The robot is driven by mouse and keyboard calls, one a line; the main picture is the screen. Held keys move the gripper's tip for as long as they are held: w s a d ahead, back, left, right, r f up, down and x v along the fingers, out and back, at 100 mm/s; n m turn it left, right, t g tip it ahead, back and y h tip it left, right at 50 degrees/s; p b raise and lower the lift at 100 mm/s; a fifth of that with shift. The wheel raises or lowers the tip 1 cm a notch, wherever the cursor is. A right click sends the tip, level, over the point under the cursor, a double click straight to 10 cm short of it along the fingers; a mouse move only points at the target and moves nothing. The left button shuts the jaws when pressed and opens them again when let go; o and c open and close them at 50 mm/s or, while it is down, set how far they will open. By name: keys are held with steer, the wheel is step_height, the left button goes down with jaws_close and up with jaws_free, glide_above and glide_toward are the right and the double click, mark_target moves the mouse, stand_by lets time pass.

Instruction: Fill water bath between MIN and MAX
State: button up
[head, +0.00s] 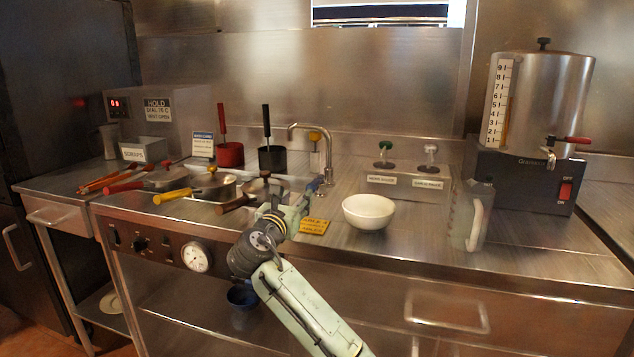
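The water bath (228,204) is set into the steel counter left of centre. Several lidded pans with red, yellow and brown handles sit in it and cover most of its opening. Its water level and any MIN or MAX marks cannot be made out. A curved tap (328,165) stands behind its right end; I cannot see whether water runs. My gripper (315,188) is at the tap's lower front, beside a small blue part. Whether it touches the tap, and whether its fingers are open or shut, is unclear. My arm hides part of the counter front.
A white bowl (368,211) and a clear jug (468,214) stand right of my gripper. A yellow sign (313,227) lies close by. A dial gauge (196,257) is on the front panel. A steel urn (545,100) stands at far right. The right front counter is clear.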

mark_target(314, 183)
steer(key=shift+w+d+f+h, duration=0.3)
steer(key=shift+w+d, duration=0.1)
steer(key=shift+d, duration=0.25)
steer(key=shift+w+d, duration=0.15)
steer(key=shift+w, duration=0.2)
steer(key=p+x, duration=0.2)
steer(key=x, duration=0.7)
steer(key=shift+w+p, duration=0.3)
steer(key=shift+p, duration=0.05)
jaws_close()
